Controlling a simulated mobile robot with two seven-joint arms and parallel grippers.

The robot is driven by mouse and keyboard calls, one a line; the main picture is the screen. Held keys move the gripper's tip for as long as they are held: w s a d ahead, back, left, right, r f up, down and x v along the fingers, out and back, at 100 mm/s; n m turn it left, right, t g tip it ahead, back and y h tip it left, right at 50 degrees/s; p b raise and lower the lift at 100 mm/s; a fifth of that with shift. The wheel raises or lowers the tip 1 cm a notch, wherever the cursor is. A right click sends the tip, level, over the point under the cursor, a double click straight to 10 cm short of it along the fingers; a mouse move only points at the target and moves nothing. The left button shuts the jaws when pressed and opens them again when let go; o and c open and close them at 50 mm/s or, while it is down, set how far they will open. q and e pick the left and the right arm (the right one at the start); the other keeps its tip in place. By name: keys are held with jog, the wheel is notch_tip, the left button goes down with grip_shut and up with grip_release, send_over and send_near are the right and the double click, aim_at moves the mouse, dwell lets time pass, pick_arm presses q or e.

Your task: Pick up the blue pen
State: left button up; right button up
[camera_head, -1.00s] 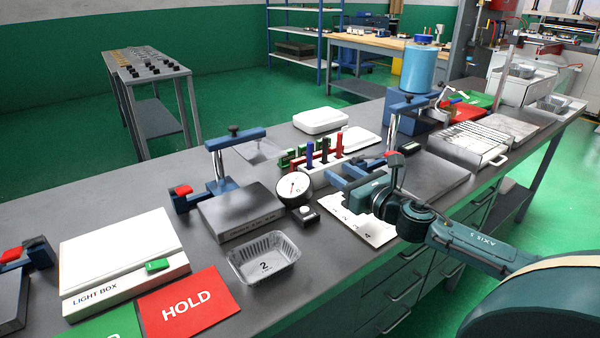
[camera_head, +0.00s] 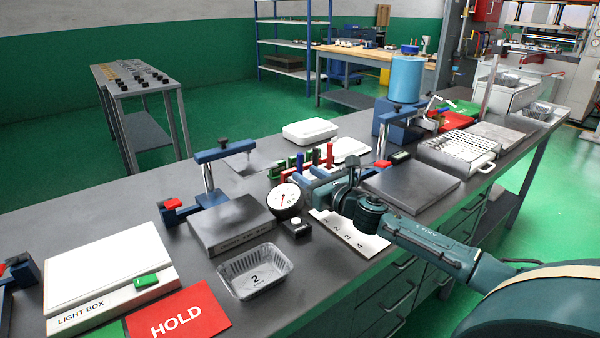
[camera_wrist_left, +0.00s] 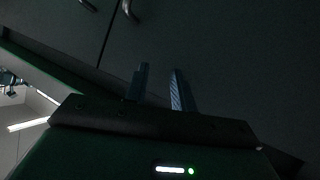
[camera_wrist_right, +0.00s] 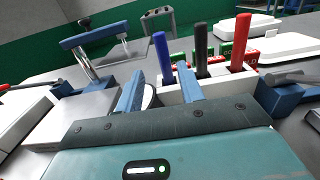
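The blue pen (camera_head: 300,160) stands upright in a white holder (camera_wrist_right: 212,88) beside a black and a red pen. In the right wrist view the blue pen (camera_wrist_right: 161,55) shows past the fingertips, in line with the gap between them. My right gripper (camera_head: 308,178) is open and empty, on the near side of the holder; its fingers also show in the right wrist view (camera_wrist_right: 158,88). The pen's lower end is hidden. My left gripper (camera_wrist_left: 158,82) is open and empty in the left wrist view, before dark drawer fronts, and is out of the head view.
A dial gauge (camera_head: 285,200) stands just left of the right gripper. A numbered white card (camera_head: 345,235) lies under the right arm. A foil tray (camera_head: 255,272), a grey block (camera_head: 230,225) and a light box (camera_head: 108,280) are further left. Green-and-red items stand behind the holder.

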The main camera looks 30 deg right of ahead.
aim_at(302, 168)
jog(key=w, duration=0.4)
jog(key=shift+w+d, duration=0.15)
jog(key=shift+d, duration=0.1)
jog(key=shift+w+a, duration=0.1)
jog(key=shift+w, duration=0.3)
jog(key=shift+c, duration=0.5)
grip_shut()
